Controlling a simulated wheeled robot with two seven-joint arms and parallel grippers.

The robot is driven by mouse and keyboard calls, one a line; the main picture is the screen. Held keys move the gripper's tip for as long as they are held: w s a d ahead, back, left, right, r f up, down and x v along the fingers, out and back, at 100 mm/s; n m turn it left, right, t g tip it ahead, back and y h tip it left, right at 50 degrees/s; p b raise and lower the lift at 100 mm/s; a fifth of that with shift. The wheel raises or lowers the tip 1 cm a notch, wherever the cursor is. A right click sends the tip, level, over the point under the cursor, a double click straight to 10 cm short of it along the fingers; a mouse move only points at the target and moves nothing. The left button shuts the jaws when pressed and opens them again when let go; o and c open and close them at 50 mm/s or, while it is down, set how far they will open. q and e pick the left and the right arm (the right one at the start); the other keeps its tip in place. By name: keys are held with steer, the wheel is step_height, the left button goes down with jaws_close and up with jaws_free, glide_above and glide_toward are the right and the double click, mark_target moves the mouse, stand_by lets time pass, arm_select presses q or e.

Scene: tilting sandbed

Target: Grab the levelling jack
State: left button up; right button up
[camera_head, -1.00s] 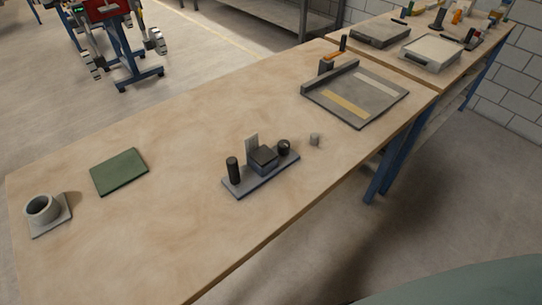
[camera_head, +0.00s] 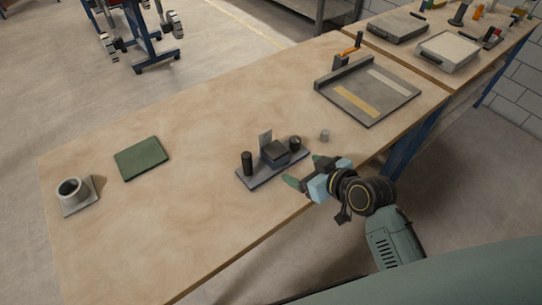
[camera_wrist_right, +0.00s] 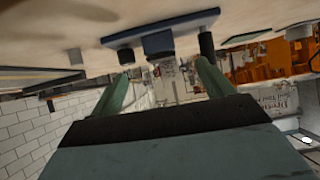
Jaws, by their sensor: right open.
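A grey base plate (camera_head: 272,171) on the wooden table carries a dark block (camera_head: 276,152), an upright pale plate (camera_head: 265,141), a tall black post (camera_head: 247,163) and a shorter black knob (camera_head: 295,143). A small grey cylinder (camera_head: 325,135) stands just beyond its right end. I cannot tell for sure which of these is the levelling jack. My right gripper (camera_head: 306,171) is open and empty at the table's front edge, apart from both. In the right wrist view, which is upside down, the base plate (camera_wrist_right: 188,27) shows beyond the open fingers (camera_wrist_right: 164,70). My left gripper is out of view.
A green pad (camera_head: 141,158) and a grey ring on a plate (camera_head: 73,194) lie at the left. A grey tray with two strips (camera_head: 387,109) lies at the right. A second bench (camera_head: 398,50) stands beyond.

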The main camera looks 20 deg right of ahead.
mark_target(278, 153)
steer(key=shift+t, duration=0.3)
steer(key=x, duration=0.5)
steer(key=w+r+b+x, duration=0.1)
steer(key=x, duration=0.1)
steer(key=shift+w, duration=0.25)
steer(key=shift+s+f+b+x, duration=0.15)
steer(key=shift+b+x, duration=0.2)
steer(key=shift+x, duration=1.1)
steer(key=shift+s+f+b+x, duration=0.15)
steer(key=shift+b+x, duration=0.2)
steer(key=shift+x, duration=1.15)
steer(key=shift+a, duration=0.1)
steer(key=c, duration=1.4)
steer(key=shift+w+r, duration=0.1)
steer(key=shift+r, duration=0.05)
steer(key=shift+c, duration=0.3)
